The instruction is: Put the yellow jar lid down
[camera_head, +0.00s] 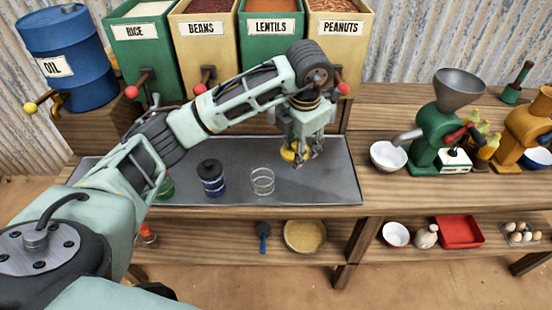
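The yellow jar lid (289,154) is at my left gripper (301,159), over the back right part of the grey metal tray (335,185). The gripper points down with its fingers at the lid and looks shut on it. The fingers hide part of the lid. I cannot tell whether the lid touches the tray. A clear open jar (262,182) stands on the tray, in front and to the left of the lid. My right gripper is not in view.
A dark-lidded blue jar (212,180) stands left of the clear jar. A green jar (165,187) is partly behind my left arm. Dispensers with red-knobbed taps stand behind the tray. A white bowl (388,156) and green grinder (428,135) stand right. The tray's right front is clear.

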